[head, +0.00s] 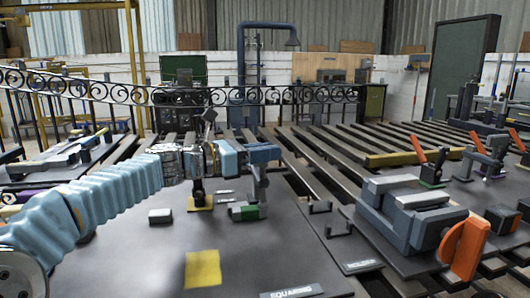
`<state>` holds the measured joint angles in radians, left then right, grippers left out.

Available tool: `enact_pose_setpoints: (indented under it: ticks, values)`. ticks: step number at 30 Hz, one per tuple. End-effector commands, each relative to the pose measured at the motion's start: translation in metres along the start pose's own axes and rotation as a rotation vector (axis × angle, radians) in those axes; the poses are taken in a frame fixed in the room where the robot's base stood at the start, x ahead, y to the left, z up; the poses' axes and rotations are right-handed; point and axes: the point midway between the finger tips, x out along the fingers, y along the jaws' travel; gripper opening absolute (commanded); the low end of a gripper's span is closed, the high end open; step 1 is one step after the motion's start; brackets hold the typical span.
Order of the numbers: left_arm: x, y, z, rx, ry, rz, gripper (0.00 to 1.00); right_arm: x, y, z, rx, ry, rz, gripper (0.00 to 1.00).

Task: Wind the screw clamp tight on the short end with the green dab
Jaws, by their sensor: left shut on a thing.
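My left gripper (266,153) reaches in from the left over the dark table and is shut on the top of a blue-grey upright piece, seemingly the screw clamp (259,183). The fingers hide the part they hold. A short piece with a green dab (246,212) lies at the clamp's foot; I cannot tell how tightly the clamp sits on it. My right gripper is not in view.
A dark clamp on a yellow base (201,204) stands left of the green-dabbed piece. A small grey block (160,216) and a yellow square (203,269) lie on the table. A grey vise with an orange handle (467,248) stands right.

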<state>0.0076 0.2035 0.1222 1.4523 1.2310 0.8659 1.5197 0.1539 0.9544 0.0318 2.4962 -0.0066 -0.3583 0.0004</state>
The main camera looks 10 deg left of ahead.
Motion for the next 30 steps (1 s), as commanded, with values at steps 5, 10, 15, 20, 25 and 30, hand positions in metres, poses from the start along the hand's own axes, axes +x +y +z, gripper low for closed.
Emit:
enact_pose_setpoints:
  ticks: [5,10,15,20,25,30]
  values:
    - [-0.001,0.001,0.002,0.001,-0.003,0.003,0.45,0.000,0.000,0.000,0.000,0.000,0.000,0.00]
    - [0.000,0.000,0.001,0.001,-0.002,0.002,0.45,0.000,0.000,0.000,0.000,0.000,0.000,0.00]
    - [-0.005,0.001,0.000,0.001,-0.001,0.003,0.45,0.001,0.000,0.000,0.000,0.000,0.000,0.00]
    - [-0.032,0.001,-0.001,0.002,-0.001,0.007,0.45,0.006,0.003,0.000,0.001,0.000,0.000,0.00]
    - [-0.074,0.001,-0.001,0.002,-0.002,0.007,0.45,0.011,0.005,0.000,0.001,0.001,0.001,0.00]
    - [-0.111,0.001,0.000,0.001,-0.002,0.006,0.45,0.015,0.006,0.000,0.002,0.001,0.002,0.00]
